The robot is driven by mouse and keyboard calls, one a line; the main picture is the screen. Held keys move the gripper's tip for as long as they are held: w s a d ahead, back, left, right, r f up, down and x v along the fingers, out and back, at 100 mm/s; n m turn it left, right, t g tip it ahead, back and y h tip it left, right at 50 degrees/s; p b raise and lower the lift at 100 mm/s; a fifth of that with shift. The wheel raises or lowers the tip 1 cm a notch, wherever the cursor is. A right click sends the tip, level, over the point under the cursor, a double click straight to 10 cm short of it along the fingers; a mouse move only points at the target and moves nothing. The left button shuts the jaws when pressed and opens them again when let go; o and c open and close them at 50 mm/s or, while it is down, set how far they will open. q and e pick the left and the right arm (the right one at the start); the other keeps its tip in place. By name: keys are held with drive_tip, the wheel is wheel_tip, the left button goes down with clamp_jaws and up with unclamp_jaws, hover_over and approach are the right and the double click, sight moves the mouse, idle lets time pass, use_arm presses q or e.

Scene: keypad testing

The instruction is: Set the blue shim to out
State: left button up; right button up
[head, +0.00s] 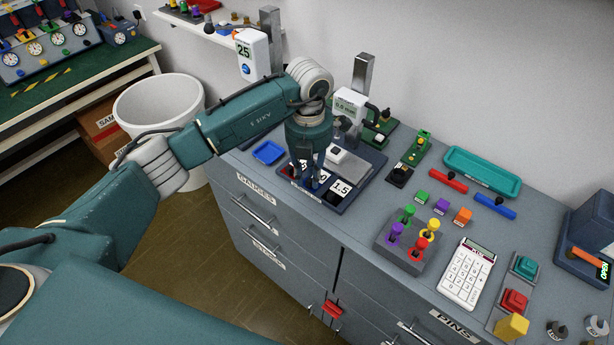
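My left gripper (312,184) points down over a dark board (345,204) with number cards, one reading 1.5. Its fingers cover part of the board and its cards, and I cannot tell whether they are open or shut or touching anything. I cannot make out for certain a blue shim at the board; the gripper may hide it. A small blue tray (269,152) lies left of the board. A blue bar (495,206) lies on the counter farther right, beside a red bar (448,181). My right gripper is not in view.
A gauge stand (350,104) rises behind the board. To the right are a block of coloured pegs (407,250), a calculator (467,275) and a teal tray (482,172). A white bin (160,100) stands left of the grey counter.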

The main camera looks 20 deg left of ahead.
sight(307, 180)
use_arm(q)
wheel_tip(307, 180, up, 11)
idle(0.3)
drive_tip(key=shift+a, duration=0.15)
